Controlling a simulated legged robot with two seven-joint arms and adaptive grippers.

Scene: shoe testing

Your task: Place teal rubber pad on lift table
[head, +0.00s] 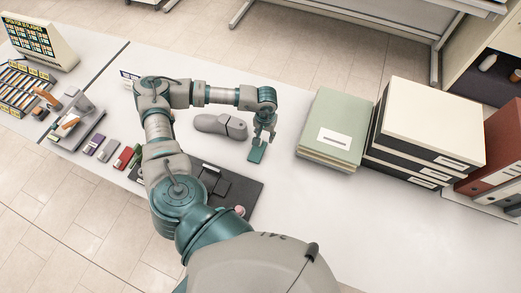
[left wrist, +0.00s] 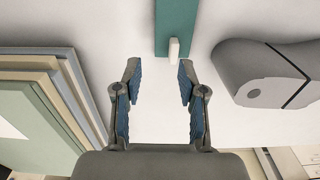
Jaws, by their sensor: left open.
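The teal rubber pad (head: 257,154) lies flat on the white table in the head view. It also shows at the top of the left wrist view (left wrist: 176,25), with a small white block at its near end. My right gripper is not seen.
A grey rounded form (head: 220,125) lies left of the pad. Green folders (head: 335,125) and stacked boxes (head: 430,115) stand to the right. Small coloured blocks (head: 122,157) lie at left. The table (head: 330,215) is clear at front right.

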